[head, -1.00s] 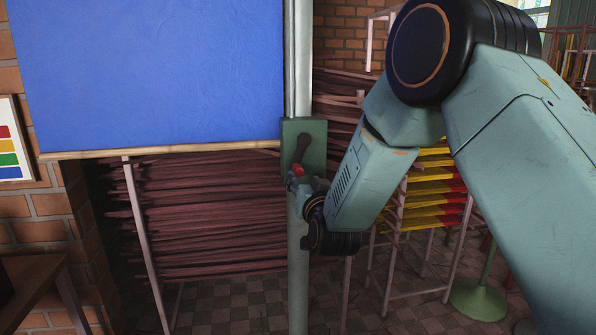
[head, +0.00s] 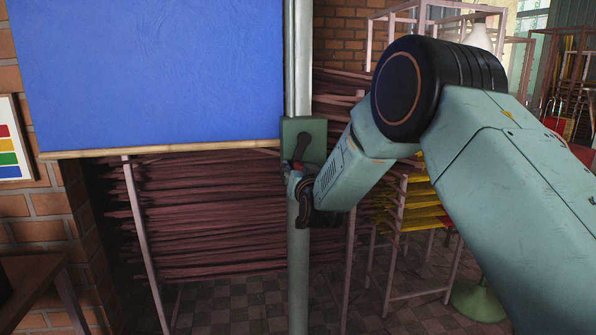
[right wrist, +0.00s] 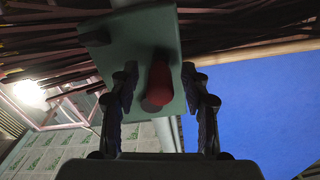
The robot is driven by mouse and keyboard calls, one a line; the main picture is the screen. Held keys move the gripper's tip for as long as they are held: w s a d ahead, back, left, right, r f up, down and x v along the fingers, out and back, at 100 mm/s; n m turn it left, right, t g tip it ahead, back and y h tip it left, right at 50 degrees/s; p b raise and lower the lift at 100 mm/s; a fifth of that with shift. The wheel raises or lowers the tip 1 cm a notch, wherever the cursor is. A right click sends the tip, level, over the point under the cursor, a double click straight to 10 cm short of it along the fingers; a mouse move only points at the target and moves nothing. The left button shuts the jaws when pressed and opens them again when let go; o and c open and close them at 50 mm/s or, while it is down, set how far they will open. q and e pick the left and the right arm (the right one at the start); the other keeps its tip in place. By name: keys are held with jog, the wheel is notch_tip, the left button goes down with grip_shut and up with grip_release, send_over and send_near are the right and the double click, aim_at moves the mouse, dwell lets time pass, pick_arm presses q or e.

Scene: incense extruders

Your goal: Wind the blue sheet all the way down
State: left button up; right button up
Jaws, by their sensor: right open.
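The blue sheet (head: 150,75) hangs at the left in the head view, with a wooden bar (head: 160,150) along its lower edge. It also shows at the right of the right wrist view (right wrist: 265,110). A green crank box (head: 317,138) is fixed to a pale post beside the sheet. Its dark crank arm (head: 301,147) slants down to a red handle, seen in the right wrist view (right wrist: 160,80). My right gripper (right wrist: 165,85) is open, its fingers on either side of the red handle, with gaps visible. My left gripper is not in view.
The pale post (head: 298,270) runs down to the tiled floor. Racks of dark red sticks (head: 205,215) stand behind the sheet. A rack with yellow trays (head: 420,200) and a green round base (head: 478,300) are at the right. A table (head: 35,270) is at lower left.

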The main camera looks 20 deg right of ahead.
grip_shut()
dwell(0.5)
